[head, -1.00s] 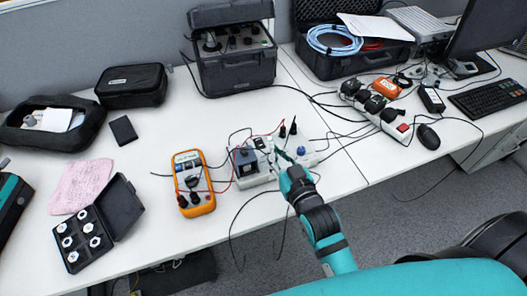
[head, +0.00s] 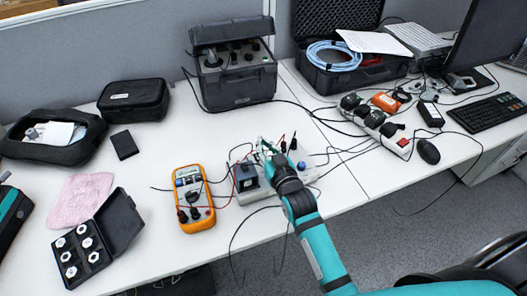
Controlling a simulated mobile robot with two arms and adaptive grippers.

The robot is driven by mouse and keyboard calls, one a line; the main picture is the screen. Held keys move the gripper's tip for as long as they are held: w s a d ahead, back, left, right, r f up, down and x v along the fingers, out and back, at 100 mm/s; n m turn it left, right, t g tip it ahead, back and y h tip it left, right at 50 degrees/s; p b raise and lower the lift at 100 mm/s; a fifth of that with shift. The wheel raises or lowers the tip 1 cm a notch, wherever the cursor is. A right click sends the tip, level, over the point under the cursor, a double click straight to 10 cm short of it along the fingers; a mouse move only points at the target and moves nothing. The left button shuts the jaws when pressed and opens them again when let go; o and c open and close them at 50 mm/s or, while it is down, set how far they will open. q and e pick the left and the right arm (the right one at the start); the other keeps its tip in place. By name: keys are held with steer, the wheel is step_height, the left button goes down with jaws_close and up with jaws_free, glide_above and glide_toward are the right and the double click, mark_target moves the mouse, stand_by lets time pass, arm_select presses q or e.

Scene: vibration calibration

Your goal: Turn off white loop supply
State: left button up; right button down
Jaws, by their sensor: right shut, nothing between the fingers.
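The white loop supply (head: 254,194) is a low white box near the front of the desk, with a dark block, red and black leads and a blue knob (head: 301,166) on it. My right gripper (head: 266,148) is shut and empty over the back part of the supply. My right arm and wrist hide much of its middle and front. I cannot tell whether the fingertips touch it. No switch shows clearly. My left gripper is not in view.
An orange multimeter (head: 193,198) lies left of the supply. A black case (head: 234,75) stands behind it. A white power strip (head: 376,122) with plugs lies right. Loose cables cross the desk and hang over its front edge. Bare desk lies behind the multimeter.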

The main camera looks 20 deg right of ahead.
steer(key=shift+w+f, duration=0.3)
steer(key=shift+f, duration=0.75)
steer(key=shift+w+f, duration=0.25)
steer(key=shift+f, duration=0.75)
steer(key=shift+r+p, duration=0.15)
steer(key=shift+p, duration=0.15)
steer(key=shift+w+f+g+p, duration=0.15)
steer(key=shift+f+g+p, duration=0.25)
steer(key=shift+p, duration=0.2)
steer(key=r+p, duration=0.3)
steer(key=r, duration=0.1)
steer(key=shift+w+r+p, duration=0.1)
steer(key=shift+w+p, duration=0.2)
steer(key=shift+p, duration=0.1)
steer(key=s+r, duration=0.3)
steer(key=s, duration=0.6)
steer(key=shift+s+d+r, duration=0.15)
steer(key=shift+s+r, duration=0.1)
